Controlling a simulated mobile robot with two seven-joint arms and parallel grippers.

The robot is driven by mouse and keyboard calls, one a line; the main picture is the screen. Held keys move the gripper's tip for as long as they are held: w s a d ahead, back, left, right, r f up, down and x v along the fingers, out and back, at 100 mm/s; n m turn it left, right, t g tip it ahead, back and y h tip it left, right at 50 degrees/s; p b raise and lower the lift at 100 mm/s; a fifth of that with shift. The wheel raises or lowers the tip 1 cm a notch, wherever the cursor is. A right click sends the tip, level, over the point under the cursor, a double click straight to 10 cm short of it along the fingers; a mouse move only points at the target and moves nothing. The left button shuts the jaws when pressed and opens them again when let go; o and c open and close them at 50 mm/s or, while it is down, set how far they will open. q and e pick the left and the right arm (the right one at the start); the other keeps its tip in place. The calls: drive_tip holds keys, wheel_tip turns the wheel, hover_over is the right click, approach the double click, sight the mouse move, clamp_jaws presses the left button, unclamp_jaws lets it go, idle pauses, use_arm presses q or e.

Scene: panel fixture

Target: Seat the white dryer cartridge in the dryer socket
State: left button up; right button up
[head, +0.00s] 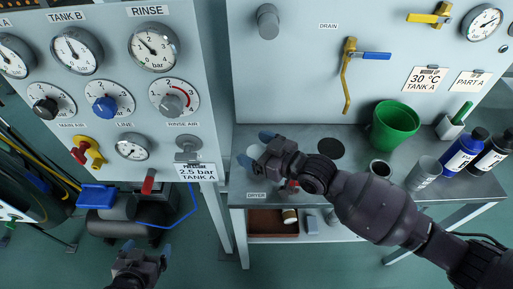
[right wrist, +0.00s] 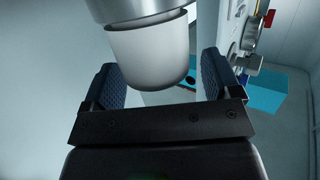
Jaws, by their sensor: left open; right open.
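In the right wrist view a white, round-bottomed cylinder (right wrist: 150,58), which looks like the dryer cartridge, sits against a wider grey collar (right wrist: 128,8). I cannot tell how fully it is seated. My right gripper (head: 254,148) is open, with its blue fingers on either side of the cylinder; contact is unclear. In the head view it is above the bench's left end, by the DRYER label (head: 257,196), and largely hides the dryer spot. My left gripper (head: 147,249) is open and empty, low in front of the gauge panel.
The gauge panel (head: 110,18) stands left of the bench. A green bucket (head: 394,126), a grey cup (head: 424,172) and bottles (head: 464,154) stand on the right. A brown tray (head: 262,224) lies on the lower shelf. The bench's middle is partly behind my right arm.

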drive_tip(key=shift+o, duration=0.9)
drive_tip(key=shift+s+f, duration=0.15)
drive_tip(key=shift+f, duration=0.45)
drive_tip(key=shift+d, duration=0.1)
drive_tip(key=shift+s+d, duration=0.2)
drive_tip(key=shift+d, duration=0.1)
drive_tip(key=r+v, duration=0.1)
drive_tip(key=v, duration=0.9)
drive_tip(key=shift+r+p, duration=0.15)
drive_tip(key=shift+p, duration=0.2)
drive_tip(key=shift+a, duration=0.15)
